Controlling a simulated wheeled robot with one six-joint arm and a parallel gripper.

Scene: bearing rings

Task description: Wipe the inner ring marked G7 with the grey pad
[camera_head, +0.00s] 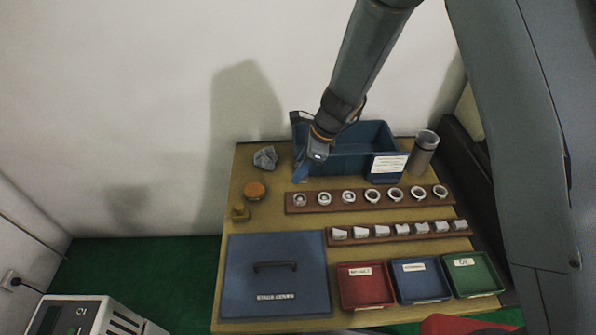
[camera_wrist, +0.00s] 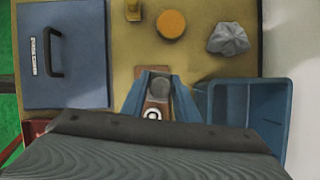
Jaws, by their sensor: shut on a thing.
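My gripper (camera_head: 301,172) is above the table, at the front left corner of the blue bin and behind the ring rack. The pad cannot be made out in the head view. Several rings, such as this one (camera_head: 348,196), stand in a row on a brown rack (camera_head: 311,210). No G7 mark is readable.
A blue bin (camera_head: 346,163) and a grey canister (camera_head: 424,152) stand at the back. A crumpled grey cloth (camera_head: 265,157), orange disc (camera_head: 255,190) and yellow block (camera_head: 240,211) lie left. A lidded blue case (camera_head: 262,257), a label-block rack (camera_head: 350,240) and red, blue and green trays are in front.

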